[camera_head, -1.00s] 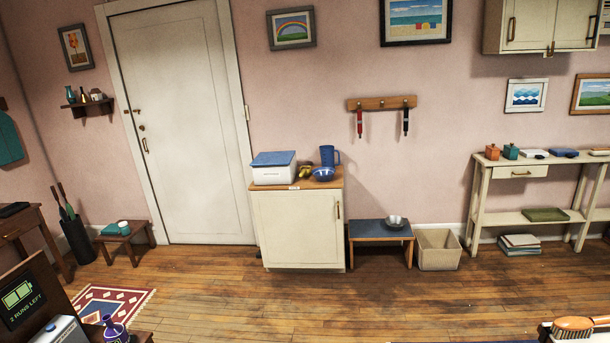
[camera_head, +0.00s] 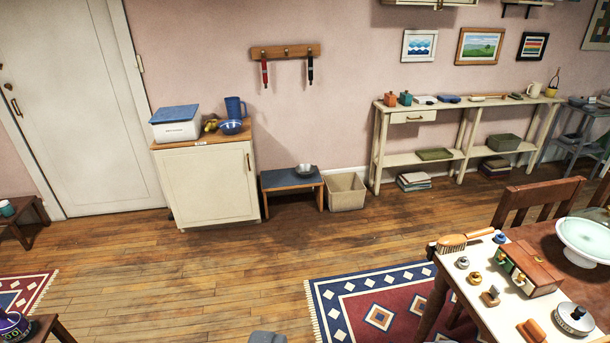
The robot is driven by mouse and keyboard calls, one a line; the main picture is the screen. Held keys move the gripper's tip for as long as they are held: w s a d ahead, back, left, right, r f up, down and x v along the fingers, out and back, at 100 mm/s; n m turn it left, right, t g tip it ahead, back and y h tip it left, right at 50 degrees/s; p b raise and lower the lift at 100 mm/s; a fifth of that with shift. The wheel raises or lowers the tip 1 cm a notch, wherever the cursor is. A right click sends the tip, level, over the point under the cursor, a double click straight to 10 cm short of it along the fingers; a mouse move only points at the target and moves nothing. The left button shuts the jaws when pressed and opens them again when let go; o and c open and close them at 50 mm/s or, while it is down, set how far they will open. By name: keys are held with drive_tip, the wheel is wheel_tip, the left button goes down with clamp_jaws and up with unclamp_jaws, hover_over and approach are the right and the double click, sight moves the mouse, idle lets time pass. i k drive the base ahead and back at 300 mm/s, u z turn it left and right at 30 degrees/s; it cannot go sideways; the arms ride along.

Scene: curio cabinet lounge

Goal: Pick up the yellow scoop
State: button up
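I cannot clearly make out a yellow scoop. A small yellow and dark item (camera_head: 210,125) lies on the white cabinet between the blue-lidded white box and the blue bowl; it is too small to identify. A small yellow item with a thin dark upright part (camera_head: 551,89) stands at the right end of the long cream shelf table; it is also too small to identify.
The white cabinet (camera_head: 205,182) stands against the wall, with a blue-topped stool (camera_head: 275,181) and bin (camera_head: 346,193) beside it. The cream shelf table (camera_head: 388,148) is farther right. A cluttered dining table (camera_head: 478,291) fills the lower right. Wooden floor (camera_head: 190,272) is open at centre-left.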

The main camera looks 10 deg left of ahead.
sight(211, 125)
drive_tip(key=u, duration=0.2)
drive_tip(key=i, duration=1.55)
drive_tip(key=u, duration=0.45)
drive_tip(key=i, duration=4.2)
drive_tip(key=z, duration=0.05)
